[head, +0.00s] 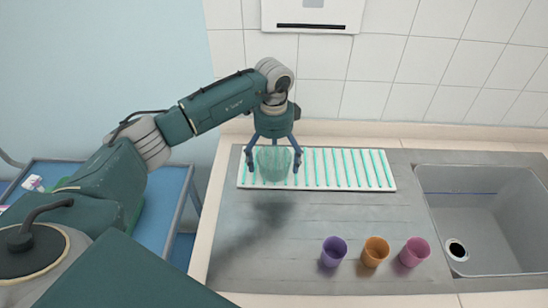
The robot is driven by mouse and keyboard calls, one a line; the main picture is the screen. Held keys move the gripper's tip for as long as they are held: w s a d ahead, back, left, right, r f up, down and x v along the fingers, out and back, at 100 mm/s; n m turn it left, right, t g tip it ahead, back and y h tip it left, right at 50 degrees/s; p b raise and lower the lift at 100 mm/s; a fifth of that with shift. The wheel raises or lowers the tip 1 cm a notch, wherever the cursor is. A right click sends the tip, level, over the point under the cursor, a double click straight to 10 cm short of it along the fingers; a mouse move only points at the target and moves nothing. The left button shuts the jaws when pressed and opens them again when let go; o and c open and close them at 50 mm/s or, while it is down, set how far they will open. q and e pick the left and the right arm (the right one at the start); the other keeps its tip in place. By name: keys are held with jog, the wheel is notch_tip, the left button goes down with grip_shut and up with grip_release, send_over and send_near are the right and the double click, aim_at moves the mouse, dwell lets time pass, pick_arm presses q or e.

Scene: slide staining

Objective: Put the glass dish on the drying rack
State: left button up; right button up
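The glass dish (273,163) is a clear, greenish round dish at the left end of the drying rack. The drying rack (335,150) is a long white tray with several green slanted bars, lying along the back of the counter. My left gripper (273,167) comes down from above, with one finger on each side of the dish. The fingers are spread about as wide as the dish; I cannot tell whether they press on it. I also cannot tell whether the dish rests on the bars or hangs just above them. My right gripper is not in view.
Purple (333,251), orange (375,251) and pink (414,251) cups stand at the counter's front. A grey sink (480,215) is at the right. A white panel (312,14) hangs on the tiled wall. The counter (310,215) between rack and cups is clear.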

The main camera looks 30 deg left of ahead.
pick_arm(q)
jog(key=shift+r, duration=0.45)
notch_tip(320, 180, up, 12)
jog(key=b, duration=0.4)
jog(key=shift+f, duration=0.25)
jog(key=shift+s+f, duration=0.1)
